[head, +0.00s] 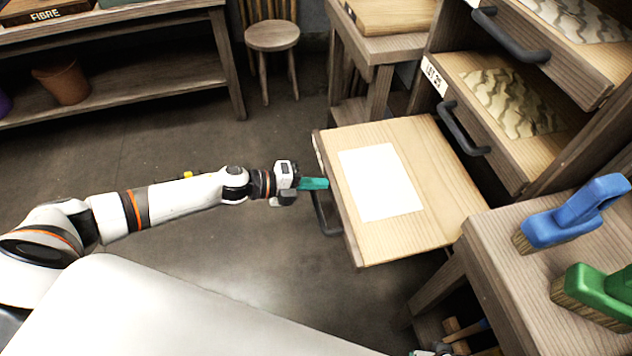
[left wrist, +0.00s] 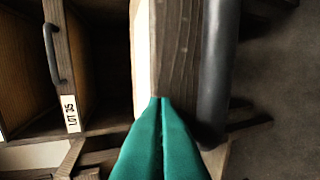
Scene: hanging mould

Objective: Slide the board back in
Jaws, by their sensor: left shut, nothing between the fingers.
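The board (head: 440,185) is a pale wooden slab with a white sheet (head: 381,182) on it, sticking far out of the rack toward the left. Its front edge carries a dark bar handle (head: 322,205). My left gripper (head: 326,184) is shut and empty, its teal fingertips at this front edge, by the handle. In the left wrist view the shut fingertips (left wrist: 160,98) point at the wooden front (left wrist: 178,50), with the handle (left wrist: 218,65) close on the right; whether they touch is unclear. A small part of what looks like my right gripper (head: 432,350) shows at the bottom edge; its fingers are unclear.
More boards with dark handles (head: 463,130) and patterned sheets sit in the rack at upper right. A bench (head: 490,275) at right bears a blue brush (head: 570,215) and a green brush (head: 600,290). A stool (head: 272,37) stands at the back. The floor left of the board is clear.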

